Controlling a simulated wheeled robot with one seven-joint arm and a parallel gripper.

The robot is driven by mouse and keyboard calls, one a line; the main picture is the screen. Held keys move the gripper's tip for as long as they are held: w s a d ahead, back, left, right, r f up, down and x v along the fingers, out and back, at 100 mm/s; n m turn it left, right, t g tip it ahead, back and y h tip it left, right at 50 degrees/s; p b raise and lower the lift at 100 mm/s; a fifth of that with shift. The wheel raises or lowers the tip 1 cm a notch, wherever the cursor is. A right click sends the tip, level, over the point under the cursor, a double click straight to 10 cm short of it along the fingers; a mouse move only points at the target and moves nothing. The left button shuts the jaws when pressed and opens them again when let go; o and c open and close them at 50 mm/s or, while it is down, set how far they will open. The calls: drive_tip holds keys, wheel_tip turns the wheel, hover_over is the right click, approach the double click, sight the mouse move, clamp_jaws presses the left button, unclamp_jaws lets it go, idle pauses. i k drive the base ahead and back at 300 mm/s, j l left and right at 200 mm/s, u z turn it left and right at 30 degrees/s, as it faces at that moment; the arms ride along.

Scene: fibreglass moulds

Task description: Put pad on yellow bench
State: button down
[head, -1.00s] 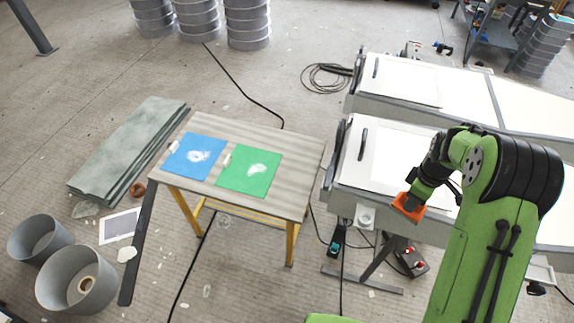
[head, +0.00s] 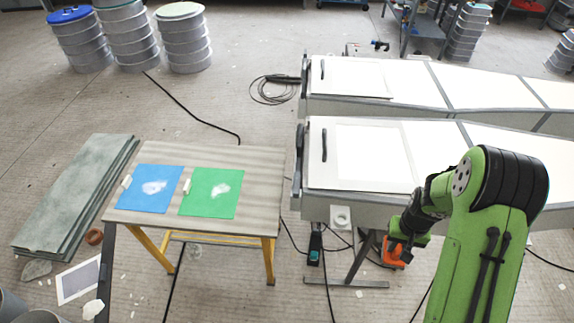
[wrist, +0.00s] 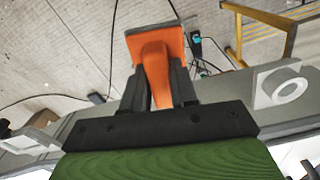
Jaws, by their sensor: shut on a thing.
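The pad, an orange block with a raised grip, shows in the wrist view (wrist: 155,48) and small in the head view (head: 393,254). My gripper (wrist: 160,92) is shut on the pad's grip, one dark finger on each side. In the head view my gripper (head: 401,243) holds the pad in front of the near mould's edge, right of the bench. The yellow bench (head: 255,185) has yellow legs and a grey striped top. A blue sheet (head: 140,200) and a green sheet (head: 205,208) lie on it, each with white powder and a small pale block.
Two long white moulds (head: 372,160) stand right of the bench, with a narrow gap between. Grey-green boards (head: 75,190) lie left of it. Cables (head: 200,118) cross the floor. Drums (head: 185,40) stand behind. The bench top's right part is clear.

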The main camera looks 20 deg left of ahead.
sight(261, 200)
drive_tip(key=j+z, duration=0.1)
drive_tip(key=z, duration=0.35)
drive_tip(key=j+z, duration=0.1)
drive_tip(key=z, duration=0.8)
drive_tip(key=k+j+z, duration=0.1)
drive_tip(key=z, duration=0.35)
drive_tip(key=k+j+z, duration=0.15)
drive_tip(key=k+z, duration=0.25)
drive_tip(key=k+j+z, duration=0.15)
drive_tip(key=z, duration=0.25)
drive_tip(key=k+z, duration=0.4)
drive_tip(key=k+l+z, duration=0.15)
drive_tip(key=z, duration=0.25)
drive_tip(key=k+l+z, duration=0.2)
drive_tip(key=k+z, duration=0.45)
drive_tip(key=k+j+z, duration=0.1)
drive_tip(key=z, duration=0.2)
drive_tip(key=u, duration=0.6)
drive_tip(key=j+u, duration=0.15)
drive_tip(key=u, duration=0.45)
drive_tip(key=k+j+u, duration=0.1)
drive_tip(key=u, duration=1.1)
drive_tip(key=j+u, duration=0.1)
drive_tip(key=u, duration=1.1)
drive_tip(key=i+u, duration=0.15)
drive_tip(key=u, duration=0.45)
drive_tip(key=j+u, duration=0.1)
drive_tip(key=u, duration=0.5)
